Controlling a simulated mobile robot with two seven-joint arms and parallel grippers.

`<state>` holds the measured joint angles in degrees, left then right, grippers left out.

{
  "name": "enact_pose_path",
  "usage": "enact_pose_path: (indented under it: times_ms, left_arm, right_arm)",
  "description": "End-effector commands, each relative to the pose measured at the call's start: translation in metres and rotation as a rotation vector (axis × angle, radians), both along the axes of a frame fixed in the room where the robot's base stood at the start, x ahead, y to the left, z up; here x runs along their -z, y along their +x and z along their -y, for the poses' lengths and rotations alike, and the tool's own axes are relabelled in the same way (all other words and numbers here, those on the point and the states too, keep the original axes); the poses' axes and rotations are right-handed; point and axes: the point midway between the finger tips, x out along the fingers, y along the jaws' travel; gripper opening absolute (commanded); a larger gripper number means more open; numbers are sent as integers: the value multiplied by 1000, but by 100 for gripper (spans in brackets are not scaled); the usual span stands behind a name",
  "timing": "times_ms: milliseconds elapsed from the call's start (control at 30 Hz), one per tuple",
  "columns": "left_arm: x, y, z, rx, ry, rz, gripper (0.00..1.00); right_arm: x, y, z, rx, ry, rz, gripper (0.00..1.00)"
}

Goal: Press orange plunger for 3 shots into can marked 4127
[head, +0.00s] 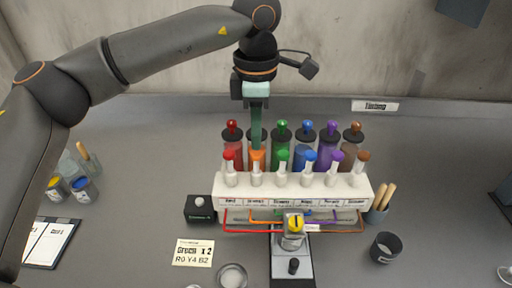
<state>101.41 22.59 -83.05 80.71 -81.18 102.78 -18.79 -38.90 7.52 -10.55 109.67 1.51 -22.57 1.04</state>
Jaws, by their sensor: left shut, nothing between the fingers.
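The orange plunger (258,159) stands in the front row of the white dispenser rack, second from the left. My left gripper (256,146) points straight down from above with its green fingers shut and empty. Its fingertips are at the top of the orange plunger; whether they touch it or press it down I cannot tell. The fingers hide most of the orange canister behind. A small metal can (291,243) with a yellow top mark stands under the rack's front middle, on a grey stand. The number 4127 is not legible on any can. My right gripper is not in view.
Red (229,160), green (283,160) and other coloured plungers stand close beside the orange one on the white rack (300,188). A dark cup (385,248), a round open container (232,276) and a note card (193,252) lie in front. The bench at right is mostly clear.

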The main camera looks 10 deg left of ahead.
Motion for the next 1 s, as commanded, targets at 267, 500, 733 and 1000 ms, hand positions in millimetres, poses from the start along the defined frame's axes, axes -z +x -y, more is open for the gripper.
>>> enact_pose_path:
  times_ms: [267, 500, 733, 1000]
  left_arm:
    - [0, 0, 0, 0, 0, 1, 0]
    - [-7, 0, 0, 0, 0, 1, 0]
    - [-30, 0, 0, 0, 0, 1, 0]
    - [-51, 0, 0, -1, 0, 0, 0]
  right_arm:
    - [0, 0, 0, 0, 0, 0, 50]
    - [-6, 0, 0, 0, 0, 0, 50]
    - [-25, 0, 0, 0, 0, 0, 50]
    - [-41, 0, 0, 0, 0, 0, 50]
